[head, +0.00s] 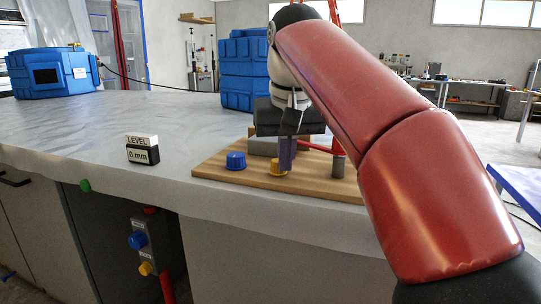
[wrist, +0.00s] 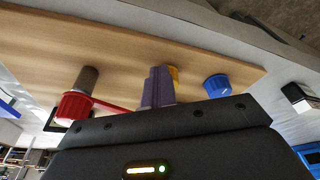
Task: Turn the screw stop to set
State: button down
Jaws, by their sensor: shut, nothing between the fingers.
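My gripper (head: 287,164) is shut and empty, with its purple fingers pointing down over the wooden board (head: 215,168). The fingertips are right by a yellow knob (head: 276,171) and partly cover it. I cannot tell whether they touch it. In the wrist view the shut fingers (wrist: 158,80) hide most of the yellow knob (wrist: 174,74). A blue knob (head: 236,160) stands on the board to the left; it also shows in the wrist view (wrist: 217,86). A grey post (head: 338,166) with a red cap and red bar (wrist: 110,106) stands on the other side. No part is labelled as the screw stop.
A small display (head: 142,150) reading "LEVEL 0 mm" stands left of the board. A grey control box (head: 150,245) with blue and yellow knobs hangs on the counter front. The white countertop (head: 100,115) at left is mostly clear.

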jog(key=shift+s+a, duration=0.1)
jog(key=shift+a, duration=0.8)
jog(key=shift+s, duration=0.15)
jog(key=shift+s, duration=0.25)
